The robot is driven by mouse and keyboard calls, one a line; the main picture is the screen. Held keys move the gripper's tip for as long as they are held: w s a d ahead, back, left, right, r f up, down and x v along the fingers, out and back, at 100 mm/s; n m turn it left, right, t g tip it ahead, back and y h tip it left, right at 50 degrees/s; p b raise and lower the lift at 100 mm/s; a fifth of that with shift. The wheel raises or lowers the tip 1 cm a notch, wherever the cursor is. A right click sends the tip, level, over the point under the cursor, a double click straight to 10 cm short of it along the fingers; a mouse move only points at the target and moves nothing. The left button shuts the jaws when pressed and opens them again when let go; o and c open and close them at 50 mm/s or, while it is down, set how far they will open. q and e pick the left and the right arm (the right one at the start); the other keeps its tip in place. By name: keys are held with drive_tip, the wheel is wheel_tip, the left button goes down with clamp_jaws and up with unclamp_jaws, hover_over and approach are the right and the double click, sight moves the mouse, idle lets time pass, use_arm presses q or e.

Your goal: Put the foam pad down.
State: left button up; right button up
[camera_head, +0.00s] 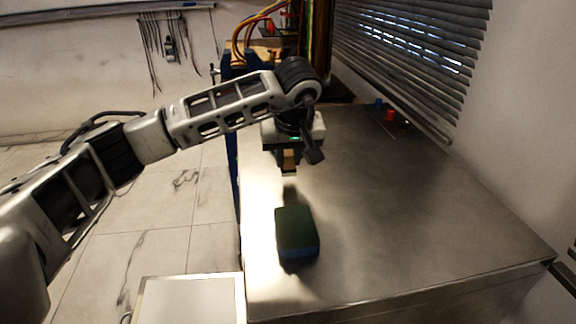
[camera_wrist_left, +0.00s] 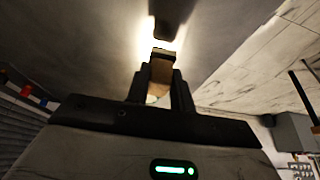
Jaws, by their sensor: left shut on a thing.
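My left gripper (camera_head: 289,168) is above the metal table, pointing down. It is shut on a small tan piece, which I take to be the foam pad (camera_head: 289,157). In the left wrist view the tan pad (camera_wrist_left: 160,72) sits between the two dark fingers of my left gripper (camera_wrist_left: 160,80), with a dark band at its far end. The pad is held clear of the table, and a dark shadow lies below it. Much of it is hidden by the fingers. My right gripper is not in view.
A green and blue block (camera_head: 297,232) lies on the metal table (camera_head: 400,220), nearer than the gripper. The table's right side is clear. Small red and blue items (camera_head: 384,109) stand near the blinds at the back. A pale panel (camera_head: 190,300) is at the front left.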

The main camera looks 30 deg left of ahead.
use_arm(q)
drive_tip(key=shift+f, duration=1.25)
drive_tip(key=shift+f, duration=0.2)
drive_tip(key=o, duration=0.9)
drive_tip(key=shift+r, duration=0.15)
drive_tip(key=shift+s+r, duration=0.1)
drive_tip(key=shift+r, duration=0.2)
drive_tip(key=v, duration=1.1)
drive_tip(key=shift+s+r, duration=0.15)
drive_tip(key=shift+r, duration=0.1)
